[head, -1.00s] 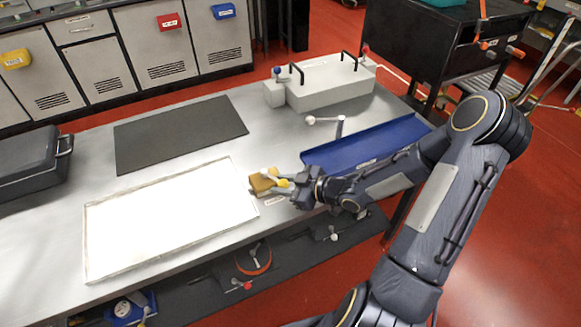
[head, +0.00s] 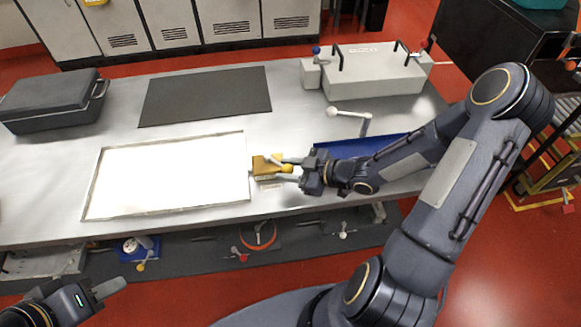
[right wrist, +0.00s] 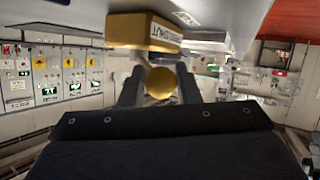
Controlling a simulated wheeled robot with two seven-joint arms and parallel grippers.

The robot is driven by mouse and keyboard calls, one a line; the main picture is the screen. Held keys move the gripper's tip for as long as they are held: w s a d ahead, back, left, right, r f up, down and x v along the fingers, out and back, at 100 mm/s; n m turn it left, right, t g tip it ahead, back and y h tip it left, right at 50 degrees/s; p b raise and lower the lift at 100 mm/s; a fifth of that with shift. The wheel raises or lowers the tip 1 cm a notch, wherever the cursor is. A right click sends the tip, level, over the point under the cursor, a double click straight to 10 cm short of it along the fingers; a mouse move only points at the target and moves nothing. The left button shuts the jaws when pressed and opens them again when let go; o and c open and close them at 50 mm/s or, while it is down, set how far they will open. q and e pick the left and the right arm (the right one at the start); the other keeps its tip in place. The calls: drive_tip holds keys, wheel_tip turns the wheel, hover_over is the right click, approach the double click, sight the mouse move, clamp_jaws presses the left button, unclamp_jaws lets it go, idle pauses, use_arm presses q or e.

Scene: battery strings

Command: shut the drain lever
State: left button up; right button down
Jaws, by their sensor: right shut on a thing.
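The drain lever's yellow block (head: 262,166) sits at the front edge of the steel table, just right of the white panel. In the right wrist view the block (right wrist: 125,30) carries a white label, hard to read. The lever's round yellow knob (right wrist: 160,84) lies between the dark fingers of my right gripper (right wrist: 159,92), which is shut on it. In the head view my right gripper (head: 289,169) reaches the knob from the right. My left gripper (head: 104,290) is at the lower left, away from the table; its opening is unclear.
A white framed panel (head: 170,178), a dark mat (head: 205,95) and a grey case (head: 50,102) lie on the table. A blue tray (head: 395,140), a white-knobbed lever (head: 348,114) and a pale box with black handles (head: 375,72) are at right. Other valves sit below the front edge.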

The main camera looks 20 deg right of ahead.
drive_tip(key=shift+w+d, duration=0.15)
drive_tip(key=c, duration=1.1)
unclamp_jaws()
drive_tip(key=p+v, duration=0.1)
drive_tip(key=v, duration=0.6)
drive_tip(key=shift+s+d+r, duration=0.15)
drive_tip(key=shift+s+d, duration=0.1)
drive_tip(key=shift+s, duration=0.05)
